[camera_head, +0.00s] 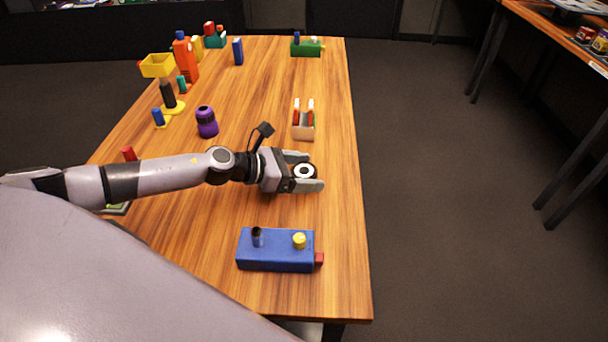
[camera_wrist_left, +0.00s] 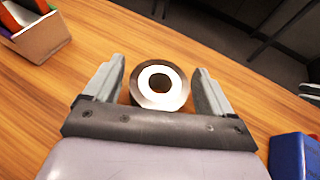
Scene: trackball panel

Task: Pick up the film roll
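The film roll (camera_head: 304,171) is a small ring with a white top and a dark hole, near the right edge of the wooden table. In the left wrist view the film roll (camera_wrist_left: 160,86) sits between the two fingers, with a gap on each side. My left gripper (camera_head: 309,171) is open around it, one finger on the far side and one on the near side. It also shows open in the left wrist view (camera_wrist_left: 158,88). My right gripper is not in view.
A blue block (camera_head: 276,250) with a yellow knob stands on the near part of the wooden table (camera_head: 340,220). A small box (camera_head: 303,124) with coloured pieces stands beyond the gripper. A purple object (camera_head: 207,122) is farther left. The table's right edge is close.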

